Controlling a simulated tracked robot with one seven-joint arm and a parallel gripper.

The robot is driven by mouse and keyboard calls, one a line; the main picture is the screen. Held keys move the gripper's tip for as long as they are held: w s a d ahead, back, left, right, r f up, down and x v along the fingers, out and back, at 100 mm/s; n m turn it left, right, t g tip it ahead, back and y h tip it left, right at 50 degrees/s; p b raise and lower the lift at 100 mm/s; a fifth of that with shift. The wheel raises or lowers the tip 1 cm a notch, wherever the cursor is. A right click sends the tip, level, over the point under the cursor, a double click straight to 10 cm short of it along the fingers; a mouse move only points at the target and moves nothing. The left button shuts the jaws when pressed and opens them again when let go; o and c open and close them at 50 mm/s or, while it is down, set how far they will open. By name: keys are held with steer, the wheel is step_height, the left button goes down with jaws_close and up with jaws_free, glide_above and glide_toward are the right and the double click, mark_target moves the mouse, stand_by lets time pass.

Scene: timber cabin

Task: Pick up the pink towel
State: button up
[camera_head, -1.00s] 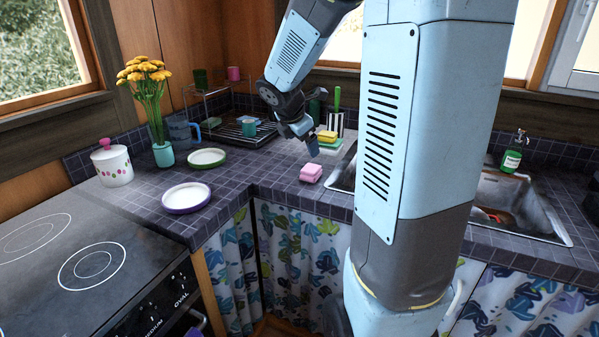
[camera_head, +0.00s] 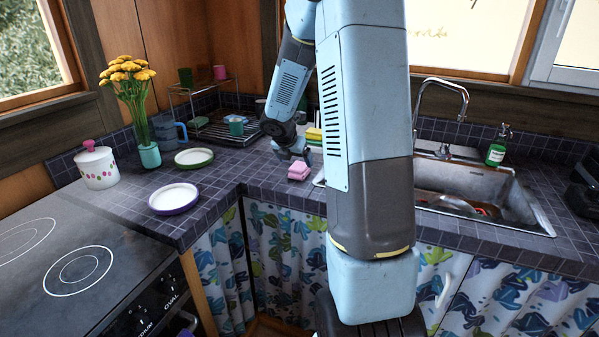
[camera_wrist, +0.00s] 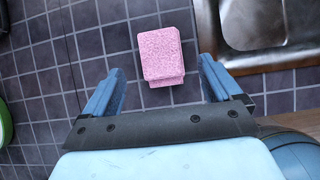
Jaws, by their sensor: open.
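The pink towel (camera_head: 299,171) is a small folded block on the dark tiled counter, just left of the sink. In the wrist view the towel (camera_wrist: 160,55) lies ahead of my gripper (camera_wrist: 160,82), roughly centred between the two fingers. The fingers are apart and hold nothing. In the head view my gripper (camera_head: 296,153) is above and just behind the towel, close to it. I cannot tell the exact height gap. My arm hides part of the counter right of the towel.
The sink (camera_head: 468,190) with its tap (camera_head: 440,100) is to the right. Yellow and green sponges (camera_head: 314,134) are behind the towel. Plates (camera_head: 174,198), a flower vase (camera_head: 149,156) and a dish rack (camera_head: 222,131) stand to the left. The counter left of the towel is clear.

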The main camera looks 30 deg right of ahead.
mark_target(300, 165)
steer(key=shift+x, duration=3)
steer(key=shift+d, duration=0.1)
steer(key=c, duration=1.1)
steer(key=shift+r, duration=0.1)
steer(key=shift+c, duration=0.2)
steer(key=shift+r, duration=0.1)
steer(key=shift+r, duration=0.3)
step_height(300, 165, up, 2)
steer(key=shift+r, duration=0.2)
steer(key=s+r, duration=0.2)
steer(key=s+a+r, duration=0.1)
steer(key=s+r, duration=0.1)
steer(key=r, duration=0.1)
steer(key=shift+s+r, duration=0.1)
steer(key=shift+s, duration=0.05)
steer(key=s+a+r, duration=0.2)
steer(key=s+r, duration=0.2)
steer(key=s, duration=0.5)
steer(key=shift+a+r, duration=0.25)
steer(key=shift+a, duration=0.1)
